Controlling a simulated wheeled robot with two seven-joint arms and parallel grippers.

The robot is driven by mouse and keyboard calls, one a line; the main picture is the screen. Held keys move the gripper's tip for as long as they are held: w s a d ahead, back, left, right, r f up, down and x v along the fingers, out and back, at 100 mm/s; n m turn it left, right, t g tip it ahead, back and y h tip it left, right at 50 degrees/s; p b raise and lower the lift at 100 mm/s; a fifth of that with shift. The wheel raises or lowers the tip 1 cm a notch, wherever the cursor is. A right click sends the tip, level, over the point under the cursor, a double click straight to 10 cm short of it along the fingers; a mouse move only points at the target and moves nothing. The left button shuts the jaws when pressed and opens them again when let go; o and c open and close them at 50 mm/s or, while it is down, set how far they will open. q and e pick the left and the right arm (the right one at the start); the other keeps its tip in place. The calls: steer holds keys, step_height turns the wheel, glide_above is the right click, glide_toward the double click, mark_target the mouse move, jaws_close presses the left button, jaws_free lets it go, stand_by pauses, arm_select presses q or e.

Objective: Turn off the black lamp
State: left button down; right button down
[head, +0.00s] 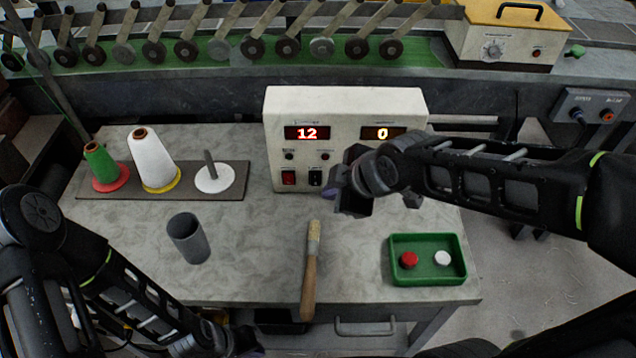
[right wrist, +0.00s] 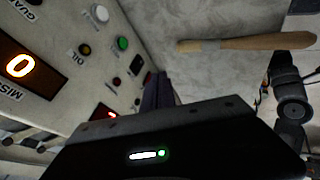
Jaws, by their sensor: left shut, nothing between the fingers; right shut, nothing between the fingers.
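No object that is clearly a black lamp shows. A cream control box (head: 346,108) stands at the back of the table with two lit displays, reading 12 and 0. Low on its front are a red switch (head: 288,178) and a black switch (head: 315,177). My right gripper (head: 332,190) is shut and empty, close in front of the box just right of the black switch; I cannot tell whether it touches. In the right wrist view its fingers (right wrist: 158,90) are beside the box's panel (right wrist: 75,85). My left gripper (head: 245,343) is shut and empty at the bottom edge.
A wooden-handled brush (head: 310,270) lies in the middle front. A green tray (head: 428,278) with a red and a white piece is at right. A grey cup (head: 188,238) and a board (head: 205,194) with thread cones are at left.

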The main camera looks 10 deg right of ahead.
mark_target(315, 179)
steer(key=b+x, duration=0.3)
steer(key=x, duration=0.4)
steer(key=shift+f, duration=0.35)
steer(key=w, duration=0.1)
steer(key=w+p, duration=0.1)
steer(key=w, duration=0.1)
steer(key=shift+w+d+f, duration=0.1)
steer(key=shift+d, duration=0.1)
steer(key=shift+w+d+f, duration=0.1)
steer(key=shift+w+d, duration=0.05)
steer(key=shift+w, duration=0.35)
steer(key=shift+w+d+f+b, duration=0.1)
steer(key=shift+w+f+b, duration=0.2)
steer(key=shift+f, duration=0.1)
steer(key=shift+s, duration=0.15)
steer(key=shift+r, duration=0.1)
